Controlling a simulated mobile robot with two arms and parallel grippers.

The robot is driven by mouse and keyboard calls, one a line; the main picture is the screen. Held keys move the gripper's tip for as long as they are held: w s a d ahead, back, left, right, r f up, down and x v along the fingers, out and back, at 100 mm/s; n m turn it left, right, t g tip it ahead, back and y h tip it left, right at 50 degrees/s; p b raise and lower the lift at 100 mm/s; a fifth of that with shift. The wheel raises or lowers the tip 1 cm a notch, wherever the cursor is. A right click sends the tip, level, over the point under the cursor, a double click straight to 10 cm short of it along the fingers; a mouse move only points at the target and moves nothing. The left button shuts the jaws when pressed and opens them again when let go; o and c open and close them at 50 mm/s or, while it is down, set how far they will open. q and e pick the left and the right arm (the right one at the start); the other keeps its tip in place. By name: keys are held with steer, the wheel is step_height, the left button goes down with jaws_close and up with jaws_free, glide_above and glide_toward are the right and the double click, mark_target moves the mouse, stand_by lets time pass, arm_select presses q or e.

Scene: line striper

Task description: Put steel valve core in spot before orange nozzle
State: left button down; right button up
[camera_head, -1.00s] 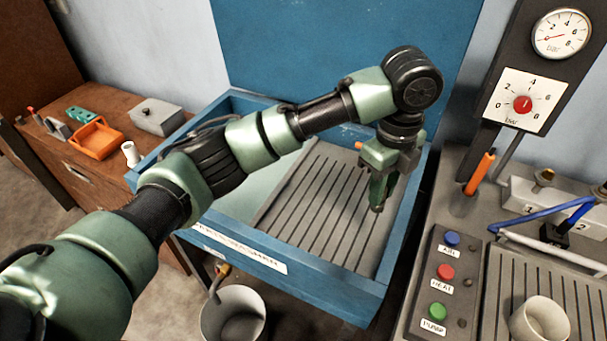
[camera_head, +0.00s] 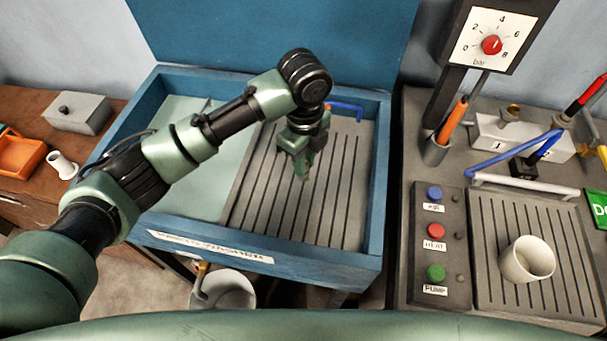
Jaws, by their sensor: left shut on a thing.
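My left gripper (camera_head: 302,175) points down over the grooved rack (camera_head: 345,190) in the right part of the blue washer basin (camera_head: 376,225). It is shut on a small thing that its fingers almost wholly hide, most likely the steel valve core. I cannot tell whether that thing touches the rack. A blue bent tube (camera_head: 346,107) lies just behind and right of the gripper. A small orange part (camera_head: 327,105) at its left end, perhaps the orange nozzle, is partly hidden by my wrist. My right gripper is not in view.
Right of the basin, a bench holds a button panel (camera_head: 436,255), a white cup (camera_head: 526,260) on a grooved tray and an orange-handled tool (camera_head: 453,118) in a holder. A bucket (camera_head: 228,290) stands below the basin. The rack's front is clear.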

mark_target(304, 179)
arm_select(q)
step_height(304, 179, down, 2)
steer(key=shift+f, duration=0.1)
step_height(304, 179, down, 4)
steer(key=shift+f+p, duration=0.25)
steer(key=shift+p, duration=0.15)
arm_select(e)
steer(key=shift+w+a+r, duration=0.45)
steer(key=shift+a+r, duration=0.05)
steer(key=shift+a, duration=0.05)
arm_select(q)
steer(key=shift+f, duration=0.1)
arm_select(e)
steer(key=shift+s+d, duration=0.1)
arm_select(q)
steer(key=c, duration=1.3)
jaws_free()
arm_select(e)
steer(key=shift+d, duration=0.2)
